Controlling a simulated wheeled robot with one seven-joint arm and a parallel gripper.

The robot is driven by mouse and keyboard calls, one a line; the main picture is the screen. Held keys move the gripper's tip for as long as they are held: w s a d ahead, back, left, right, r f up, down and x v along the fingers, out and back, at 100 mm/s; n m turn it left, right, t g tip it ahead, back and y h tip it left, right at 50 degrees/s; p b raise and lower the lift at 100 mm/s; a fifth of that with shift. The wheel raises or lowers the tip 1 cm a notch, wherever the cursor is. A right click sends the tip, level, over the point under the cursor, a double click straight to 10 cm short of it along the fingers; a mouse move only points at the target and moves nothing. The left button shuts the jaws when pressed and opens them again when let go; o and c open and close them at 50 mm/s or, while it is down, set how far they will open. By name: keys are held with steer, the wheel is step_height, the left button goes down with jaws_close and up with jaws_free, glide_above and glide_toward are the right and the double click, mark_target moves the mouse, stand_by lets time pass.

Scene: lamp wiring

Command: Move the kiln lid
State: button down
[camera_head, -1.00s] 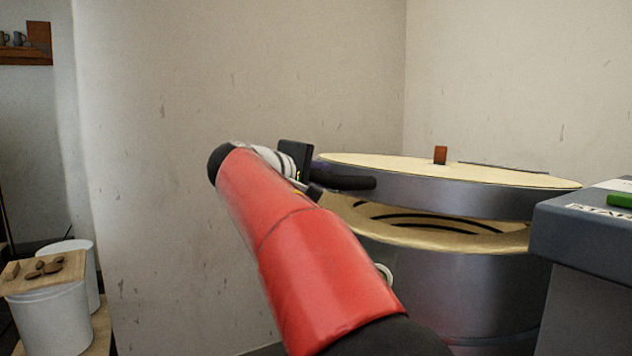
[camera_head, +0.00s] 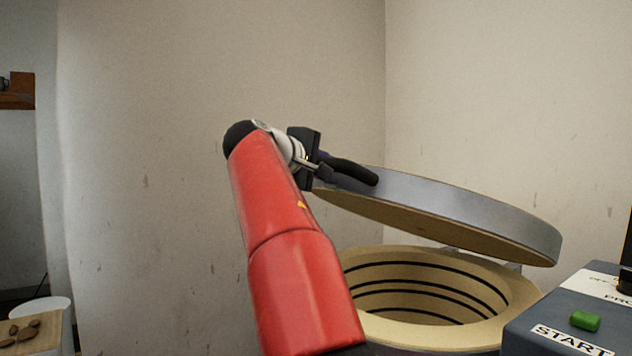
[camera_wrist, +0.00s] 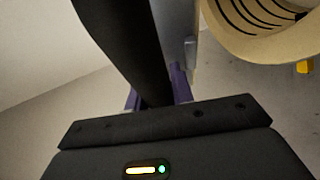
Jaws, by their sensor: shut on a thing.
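The kiln lid (camera_head: 450,205) is a grey metal disc with a cream underside, tilted up on its left side above the round kiln (camera_head: 425,338). The lid's black handle (camera_head: 350,172) sticks out at its left edge. My gripper (camera_head: 322,168) is shut on this handle. In the wrist view, the purple fingers of my gripper (camera_wrist: 158,92) close around the black handle (camera_wrist: 128,45). The handle hides part of the fingertips. The kiln's open mouth shows a cream lining with dark ring grooves, and the chamber (camera_wrist: 255,15) also shows in the wrist view.
A grey control box (camera_head: 545,325) with a green START button (camera_head: 585,320) stands close at the right front. A plain wall is behind the kiln. A white bucket (camera_head: 40,308) and a board with brown lumps (camera_head: 25,330) are at the lower left.

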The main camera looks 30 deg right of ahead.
steer(key=shift+r, duration=0.15)
steer(key=c, duration=1.5)
jaws_free()
steer(key=v, duration=0.8)
steer(key=shift+b, duration=0.4)
